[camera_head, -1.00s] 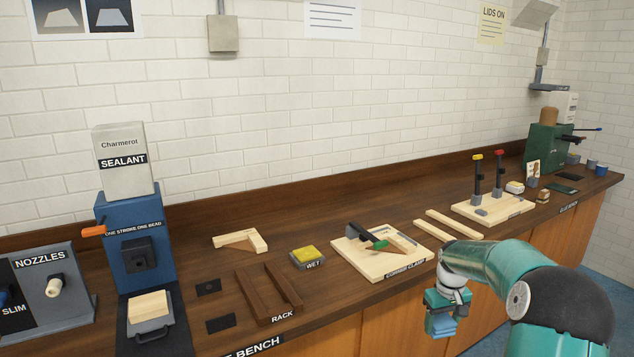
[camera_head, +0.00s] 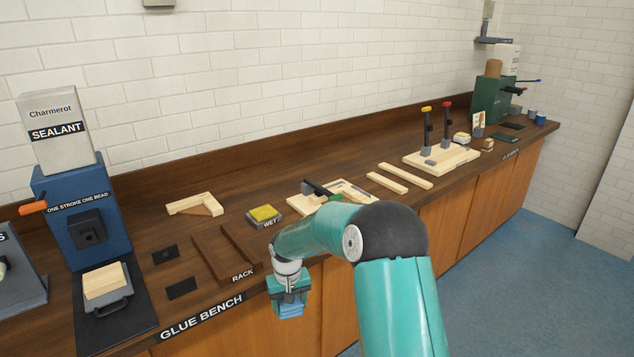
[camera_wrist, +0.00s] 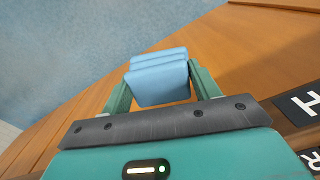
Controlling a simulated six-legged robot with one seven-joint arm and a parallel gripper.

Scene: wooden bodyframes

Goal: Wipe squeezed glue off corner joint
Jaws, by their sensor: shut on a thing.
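My gripper (camera_head: 289,296) is shut on a folded blue cloth (camera_head: 291,311) and hangs in front of the bench's front edge, just right of the GLUE BENCH label. In the wrist view the blue cloth (camera_wrist: 158,80) sits between the two green fingers. The corner clamp board (camera_head: 299,202) lies on the bench behind my arm, with a dark clamp (camera_head: 317,188) and wood strips on it. My arm hides its front part, and I cannot make out any glue on the joint.
A yellow pad in a tray marked WET (camera_head: 264,214) and a brown rack (camera_head: 212,259) stand left of the clamp. A wooden corner piece (camera_head: 196,204) lies behind the rack. Two loose strips (camera_head: 405,177) and another clamp board (camera_head: 440,159) are to the right. Open floor lies at right.

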